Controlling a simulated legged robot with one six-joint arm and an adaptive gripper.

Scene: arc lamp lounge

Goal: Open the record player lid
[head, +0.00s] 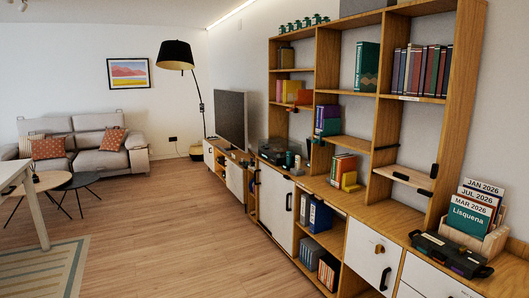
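A dark, low box that looks like the record player (272,153) sits on the long wooden cabinet, right of the television and in the middle distance. It is small in the head view, and I cannot clearly tell its lid from its body or how the lid stands. My gripper is not in view, so its place relative to the record player does not show.
The cabinet (329,196) with open shelves runs along the right wall. A black case (450,254) and a wooden holder with cards (475,222) stand on its near end. A white table (36,210) is at left. The wooden floor (185,225) between is clear.

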